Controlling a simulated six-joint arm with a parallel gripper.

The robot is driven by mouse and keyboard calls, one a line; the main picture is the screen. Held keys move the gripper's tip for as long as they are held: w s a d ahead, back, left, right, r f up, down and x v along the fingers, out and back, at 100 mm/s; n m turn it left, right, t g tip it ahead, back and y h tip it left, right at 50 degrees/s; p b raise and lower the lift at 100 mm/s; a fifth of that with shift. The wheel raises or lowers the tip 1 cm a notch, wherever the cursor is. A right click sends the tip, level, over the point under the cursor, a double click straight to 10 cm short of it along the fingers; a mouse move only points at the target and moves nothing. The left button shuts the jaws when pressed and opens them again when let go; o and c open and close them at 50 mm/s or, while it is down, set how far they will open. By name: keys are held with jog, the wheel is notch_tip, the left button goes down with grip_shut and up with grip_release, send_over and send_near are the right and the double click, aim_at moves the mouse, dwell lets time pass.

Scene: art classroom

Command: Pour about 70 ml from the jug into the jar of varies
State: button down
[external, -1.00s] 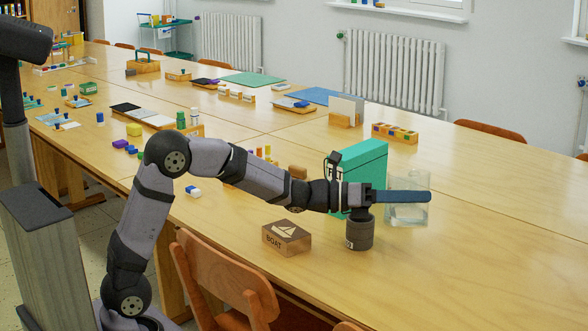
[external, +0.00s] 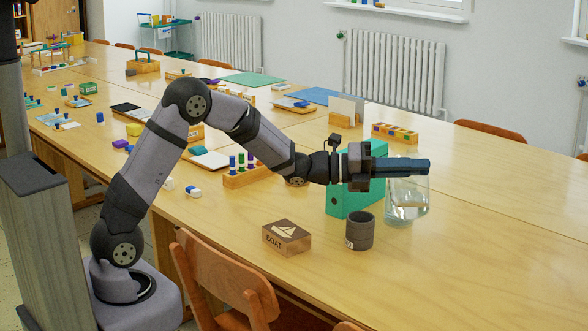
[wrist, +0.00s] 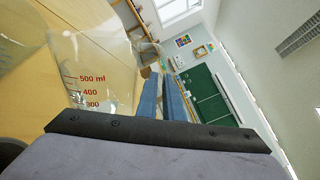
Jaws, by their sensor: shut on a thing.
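The clear glass jug (external: 408,203) with some clear liquid is below and around the blue fingers of my gripper (external: 405,167), in the external view. It looks tilted; whether its base touches the table is unclear. In the wrist view the jug (wrist: 95,65) fills the left side, with red marks of 300, 400 and 500 ml. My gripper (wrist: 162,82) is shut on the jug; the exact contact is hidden. A dark grey open jar (external: 360,232) with a small pale label stands upright on the table, left of and nearer than the jug. Its contents are not visible.
A green box file (external: 345,199) stands behind the jar, partly hidden by my gripper. A tray of coloured blocks (external: 395,133) is further back. The table (external: 500,235) to the right is clear.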

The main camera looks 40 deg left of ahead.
aim_at(413, 152)
jog(key=shift+w+a+r+n+p, duration=0.2)
jog(key=shift+r+n+p, duration=0.2)
jog(key=shift+r+p, duration=0.25)
jog(key=shift+w+a+r+p, duration=0.1)
jog(key=shift+p, duration=0.35)
jog(key=shift+w+a+r+n+p, duration=0.25)
jog(key=shift+r+n+p, duration=0.1)
jog(key=shift+n+p, duration=0.35)
jog(key=shift+w+a+r+n+p, duration=0.4)
jog(key=shift+w+r+n+p, duration=0.1)
jog(key=shift+p, duration=0.6)
dwell(0.6)
